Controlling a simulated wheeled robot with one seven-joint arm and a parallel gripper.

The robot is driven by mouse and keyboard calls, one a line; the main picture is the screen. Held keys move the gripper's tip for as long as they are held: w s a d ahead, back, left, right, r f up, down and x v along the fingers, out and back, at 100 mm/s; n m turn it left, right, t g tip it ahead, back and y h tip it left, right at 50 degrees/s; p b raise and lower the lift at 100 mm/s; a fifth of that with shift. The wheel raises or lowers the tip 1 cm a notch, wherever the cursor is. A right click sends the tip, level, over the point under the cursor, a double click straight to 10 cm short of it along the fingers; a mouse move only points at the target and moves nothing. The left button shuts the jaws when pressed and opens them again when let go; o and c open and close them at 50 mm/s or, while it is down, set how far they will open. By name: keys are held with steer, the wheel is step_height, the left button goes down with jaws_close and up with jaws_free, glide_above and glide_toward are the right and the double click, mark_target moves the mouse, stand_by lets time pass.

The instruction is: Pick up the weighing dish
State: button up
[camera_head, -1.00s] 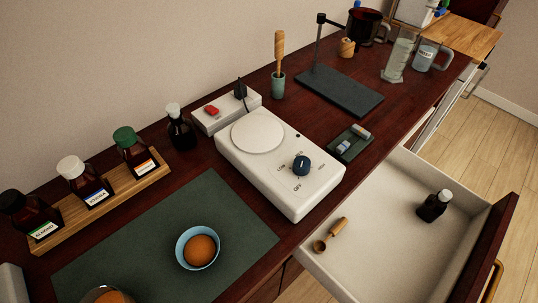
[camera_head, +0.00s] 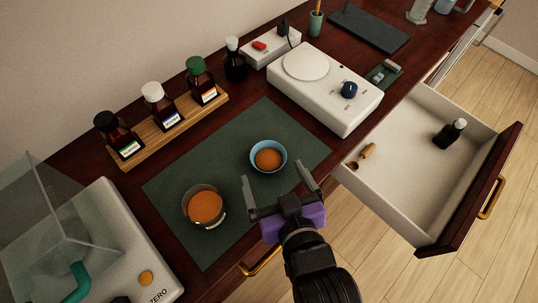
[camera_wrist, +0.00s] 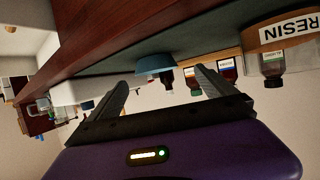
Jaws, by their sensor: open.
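The weighing dish appears to be the small light-blue bowl (camera_head: 270,144) holding an orange-brown substance. It sits upright on the dark green mat (camera_head: 215,160) in the head view. My gripper (camera_head: 276,174) is open and empty, with its fingers pointing toward the bowl from the near side. The bowl looks just beyond the fingertips; I cannot tell the exact gap. In the wrist view, which is upside down, the blue bowl (camera_wrist: 155,65) shows between the two spread fingers of my gripper (camera_wrist: 164,82).
A glass jar (camera_head: 221,215) with orange content stands left of my gripper. A clear-hooded scale (camera_head: 135,255) is at lower left. A wooden rack (camera_head: 180,130) holds brown bottles behind the mat. A white hotplate (camera_head: 325,95) stands at right, above an open drawer (camera_head: 405,215).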

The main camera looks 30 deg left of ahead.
mark_target(265, 147)
steer(key=x, duration=0.3)
steer(key=p+x, duration=0.1)
steer(key=x, duration=0.3)
steer(key=shift+w+d, duration=0.15)
steer(key=shift+w, duration=0.2)
steer(key=c, duration=1.4)
steer(key=shift+r, duration=0.1)
